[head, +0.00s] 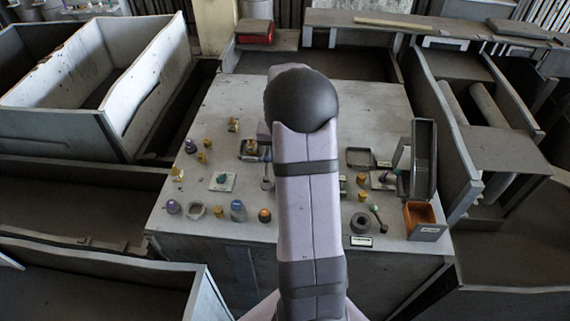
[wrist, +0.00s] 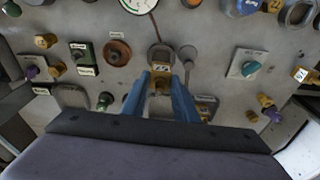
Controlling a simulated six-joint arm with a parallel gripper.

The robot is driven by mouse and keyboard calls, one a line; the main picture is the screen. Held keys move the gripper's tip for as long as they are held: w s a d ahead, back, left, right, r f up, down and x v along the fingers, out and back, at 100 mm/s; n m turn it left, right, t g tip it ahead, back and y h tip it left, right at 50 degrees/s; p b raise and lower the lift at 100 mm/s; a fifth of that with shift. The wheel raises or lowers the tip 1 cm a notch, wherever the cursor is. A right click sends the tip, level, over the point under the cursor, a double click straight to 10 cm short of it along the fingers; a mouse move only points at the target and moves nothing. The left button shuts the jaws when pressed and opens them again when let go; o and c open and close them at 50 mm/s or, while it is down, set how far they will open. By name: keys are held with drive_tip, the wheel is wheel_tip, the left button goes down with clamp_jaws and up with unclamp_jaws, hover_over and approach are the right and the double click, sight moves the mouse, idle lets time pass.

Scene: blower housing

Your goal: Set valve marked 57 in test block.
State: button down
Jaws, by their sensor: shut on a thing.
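In the wrist view, my gripper (wrist: 160,86) has its two blue fingers closed around a brass valve (wrist: 160,69) with a tag that appears to read 57 upside down. A grey round ring or socket (wrist: 161,52) shows just beyond the valve; I cannot tell whether they touch. Another brass valve with a tag (wrist: 302,75) lies at the right edge, its number unclear. In the head view, my arm hides the gripper and the held valve. I cannot tell for sure which part is the test block.
A teal knob on a pale plate (wrist: 247,64), a green block (wrist: 82,53) and a brown round part (wrist: 117,52) surround the gripper. In the head view, an orange-lined bin (head: 425,217) and an upright grey case (head: 423,160) stand at the right. The table's far part (head: 225,95) is clear.

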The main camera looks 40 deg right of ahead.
drive_tip(key=shift+w+n, duration=0.1)
drive_tip(key=shift+n, duration=0.3)
drive_tip(key=shift+f+b, duration=2.05)
drive_tip(key=shift+f, duration=0.4)
drive_tip(key=shift+f, duration=0.8)
idle(1.3)
drive_tip(key=c, duration=1.3)
unclamp_jaws()
drive_tip(key=shift+c, duration=0.2)
drive_tip(key=shift+o, duration=0.3)
drive_tip(key=shift+f, duration=0.1)
drive_tip(key=o, duration=0.3)
drive_tip(key=shift+o, duration=0.2)
